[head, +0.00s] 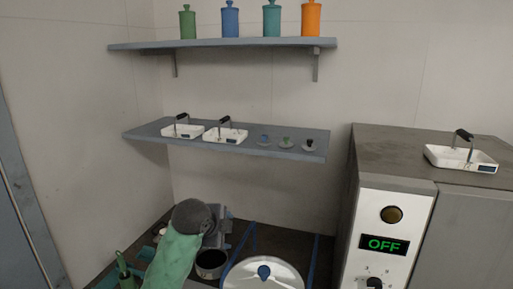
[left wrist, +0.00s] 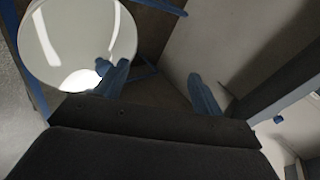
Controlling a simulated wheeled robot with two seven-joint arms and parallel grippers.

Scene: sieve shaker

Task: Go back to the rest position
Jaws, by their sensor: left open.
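My left gripper (left wrist: 160,85) is open in the left wrist view, with its two blue-grey fingers apart and nothing between them. In the head view my green left arm reaches in from the bottom, and the gripper is mostly hidden behind its dark wrist. A white round lid (head: 245,276) with a blue knob (head: 264,272) lies to the right of it. The lid (left wrist: 70,35) also shows in the left wrist view, where one finger overlaps its knob; I cannot tell if they touch. My right gripper is not in view.
A grey machine (head: 395,215) reading OFF stands right, with a white tray (head: 460,160) on top. The middle shelf (head: 250,146) holds two trays and small knobbed lids. The upper shelf (head: 230,44) holds several coloured bottles.

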